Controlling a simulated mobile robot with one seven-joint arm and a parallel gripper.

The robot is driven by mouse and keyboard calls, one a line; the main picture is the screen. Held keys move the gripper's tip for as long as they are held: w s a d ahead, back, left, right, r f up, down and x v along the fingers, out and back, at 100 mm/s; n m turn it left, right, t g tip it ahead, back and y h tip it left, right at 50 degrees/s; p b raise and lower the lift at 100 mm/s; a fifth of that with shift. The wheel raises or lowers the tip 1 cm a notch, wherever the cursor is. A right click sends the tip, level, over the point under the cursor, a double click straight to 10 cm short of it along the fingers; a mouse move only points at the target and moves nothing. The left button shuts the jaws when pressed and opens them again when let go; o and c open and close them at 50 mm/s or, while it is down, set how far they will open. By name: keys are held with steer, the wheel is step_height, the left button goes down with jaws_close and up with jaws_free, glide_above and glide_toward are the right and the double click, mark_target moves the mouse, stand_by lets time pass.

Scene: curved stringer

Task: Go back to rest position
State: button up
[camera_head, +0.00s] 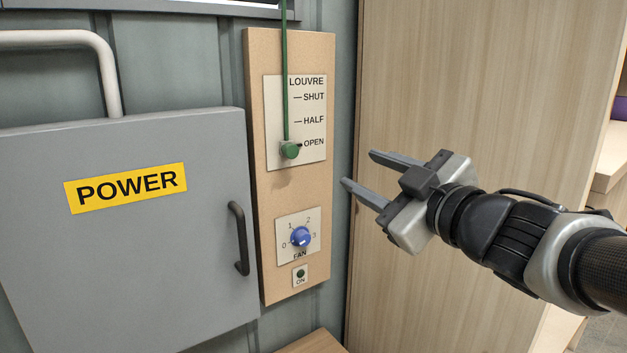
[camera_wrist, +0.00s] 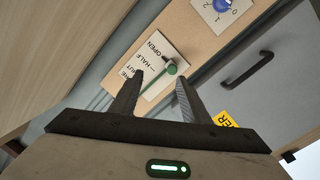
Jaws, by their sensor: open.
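My gripper (camera_head: 357,170) is open and empty, to the right of the wooden control board (camera_head: 266,220) in the head view. Its fingers point left toward the board, apart from everything. The green louvre knob (camera_head: 290,150) hangs on its cord at the OPEN mark of the louvre plate (camera_head: 309,108). In the wrist view the gripper's two fingers (camera_wrist: 160,88) are spread, and the green knob (camera_wrist: 171,68) shows between and beyond them. The blue fan knob (camera_head: 300,237) sits on its 0-to-3 dial below; its exact setting is hard to tell.
A grey POWER cabinet (camera_head: 120,240) with a dark handle (camera_head: 238,238) stands left of the board. A small ON button (camera_head: 300,275) is under the fan dial. A tall wooden panel (camera_head: 440,80) stands close behind my gripper. A wooden surface (camera_head: 312,343) shows at the bottom.

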steer(key=d+m+h+p, duration=0.2)
steer(key=d+m+h, duration=0.4)
steer(key=d, duration=0.1)
steer(key=s+d+f+m+g+h+p, duration=0.3)
steer(key=s+d+f+m+g+h, duration=0.1)
steer(key=s, duration=0.1)
steer(key=s+a+f+m+g+y+p, duration=0.1)
steer(key=s+a+f+g, duration=0.2)
steer(key=s, duration=0.3)
steer(key=s+a+f+m+g+y, duration=0.1)
steer(key=s+a+f+g, duration=0.2)
steer(key=s, duration=0.4)
steer(key=shift+a+f+m+p, duration=0.15)
steer(key=shift+f+m+p, duration=0.2)
steer(key=shift+f, duration=0.5)
steer(key=shift+o, duration=0.6)
